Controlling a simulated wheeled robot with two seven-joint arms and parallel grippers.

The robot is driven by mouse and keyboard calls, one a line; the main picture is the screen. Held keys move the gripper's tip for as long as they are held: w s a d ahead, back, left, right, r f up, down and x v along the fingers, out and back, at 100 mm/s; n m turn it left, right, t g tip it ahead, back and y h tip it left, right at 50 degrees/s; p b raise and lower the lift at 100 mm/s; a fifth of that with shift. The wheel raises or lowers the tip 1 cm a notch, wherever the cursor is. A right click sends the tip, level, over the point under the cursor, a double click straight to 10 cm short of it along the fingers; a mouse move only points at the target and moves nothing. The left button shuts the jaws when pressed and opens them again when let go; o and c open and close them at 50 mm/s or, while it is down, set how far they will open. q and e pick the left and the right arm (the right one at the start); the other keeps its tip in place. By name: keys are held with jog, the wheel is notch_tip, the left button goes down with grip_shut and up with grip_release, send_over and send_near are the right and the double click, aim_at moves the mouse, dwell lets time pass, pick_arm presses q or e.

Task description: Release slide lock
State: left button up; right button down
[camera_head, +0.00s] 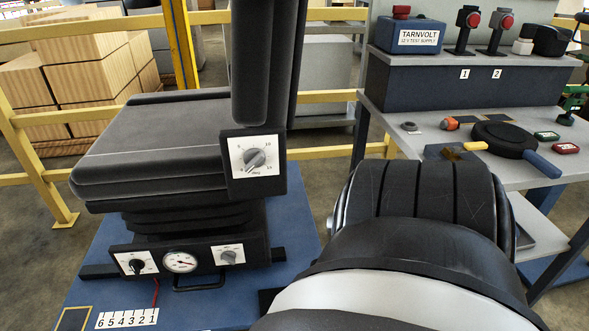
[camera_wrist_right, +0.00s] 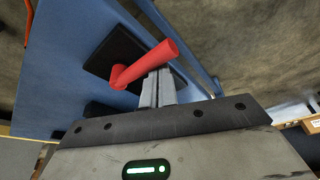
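In the right wrist view a red bent handle (camera_wrist_right: 148,64) rises from a black plate (camera_wrist_right: 126,43) on the blue platform (camera_wrist_right: 60,60). My right gripper (camera_wrist_right: 159,74) has its two fingers side by side, close together, with the tips right at the red handle. The handle overlaps the tips; I see no part of it clamped between them, and cannot tell whether they touch. In the head view my right arm hides the handle and the right gripper. The black seat (camera_head: 150,145) stands on the blue platform (camera_head: 297,215). My left gripper is not in view.
The seat base carries a gauge (camera_head: 180,262) and knobs, with a black bar handle (camera_head: 198,284) below. A number strip (camera_head: 127,318) lies in front. At right a grey workbench (camera_head: 400,105) holds a pan (camera_head: 503,138) and small items. Yellow rails (camera_head: 60,118) run behind.

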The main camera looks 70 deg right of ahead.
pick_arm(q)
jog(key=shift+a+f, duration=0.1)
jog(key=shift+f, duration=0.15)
pick_arm(e)
jog(key=shift+s+f, duration=0.1)
jog(key=shift+s, duration=0.25)
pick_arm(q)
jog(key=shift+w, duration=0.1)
